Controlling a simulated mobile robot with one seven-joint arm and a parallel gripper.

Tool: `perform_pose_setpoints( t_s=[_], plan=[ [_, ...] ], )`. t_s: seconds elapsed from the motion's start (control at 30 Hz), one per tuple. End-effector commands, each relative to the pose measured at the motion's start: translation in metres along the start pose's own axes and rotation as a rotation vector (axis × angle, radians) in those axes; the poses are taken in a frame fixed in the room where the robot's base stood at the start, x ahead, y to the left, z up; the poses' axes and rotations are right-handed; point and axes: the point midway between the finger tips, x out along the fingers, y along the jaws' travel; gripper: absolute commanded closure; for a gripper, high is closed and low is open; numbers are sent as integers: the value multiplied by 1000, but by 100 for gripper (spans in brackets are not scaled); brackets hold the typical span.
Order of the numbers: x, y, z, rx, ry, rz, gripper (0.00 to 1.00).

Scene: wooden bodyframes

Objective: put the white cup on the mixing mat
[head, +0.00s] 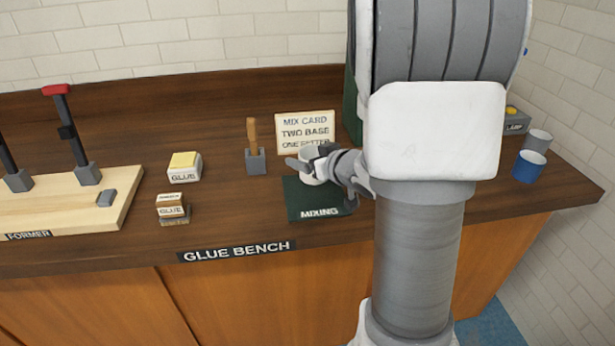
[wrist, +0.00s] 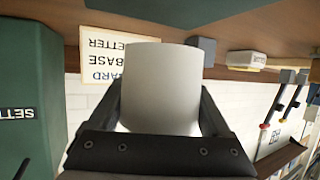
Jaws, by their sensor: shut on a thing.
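The white cup (head: 312,164) is in my gripper (head: 325,168), over the back part of the dark green mixing mat (head: 318,203) in the head view. My gripper partly hides the cup there. In the wrist view the white cup (wrist: 162,85) fills the middle, between the two dark fingers of my gripper (wrist: 160,105), which are shut on it. I cannot tell whether the cup's base touches the mat or is a little above it. The mat's front edge, with the word MIXING, is clear.
A mix card (head: 306,130) stands behind the mat. A wooden-handled tool in a grey block (head: 256,162) stands left of it. Glue boxes (head: 184,168) sit further left. A blue cup (head: 529,166) and a grey cup (head: 538,141) stand at the right. My arm hides the bench right of the mat.

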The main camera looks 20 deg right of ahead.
Motion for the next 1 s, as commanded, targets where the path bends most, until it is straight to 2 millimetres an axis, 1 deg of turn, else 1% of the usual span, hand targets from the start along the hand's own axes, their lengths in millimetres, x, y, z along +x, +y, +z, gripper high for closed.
perform_pose_setpoints(
  t_s=[0.13, 0.33, 0.6, 0.77, 0.8, 0.87, 1.0],
  plan=[
    [5, -2, 10, 0, -2, 1, 94],
    [16, -1, 37, -1, -1, 1, 94],
    [16, -1, 37, -3, 1, 2, 94],
    [18, -1, 42, -2, 1, 2, 94],
    [18, -1, 40, -2, 0, 2, 11],
    [18, -1, 40, -2, 0, 2, 0],
    [18, -1, 40, -2, 0, 2, 0]
  ],
)
